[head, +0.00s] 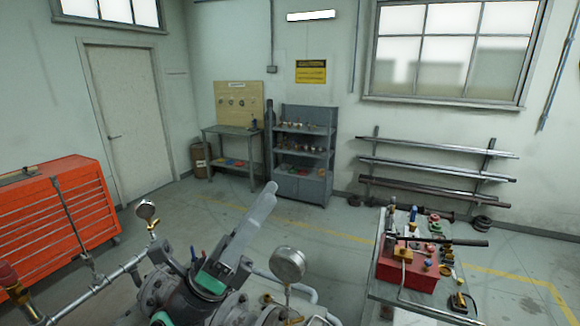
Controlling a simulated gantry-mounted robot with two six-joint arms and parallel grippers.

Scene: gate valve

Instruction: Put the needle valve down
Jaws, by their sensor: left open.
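My left gripper (208,272) shows low in the head view, close over the flanged grey pipework. It is open, with dark fingers and teal parts, and I see nothing held in it. Its fingertips partly merge with the fittings behind them. My right gripper is not in view. I cannot pick out the needle valve with certainty. Several small brass, red and blue fittings lie on the cart (409,306) at right, too small to name one by one.
A large pressure gauge (288,265) and a smaller gauge (146,209) stand up from the pipework. A red-topped brass fitting (10,280) is at the left edge. A red box (408,270) and a dark bar (445,240) are on the cart. Open floor lies behind.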

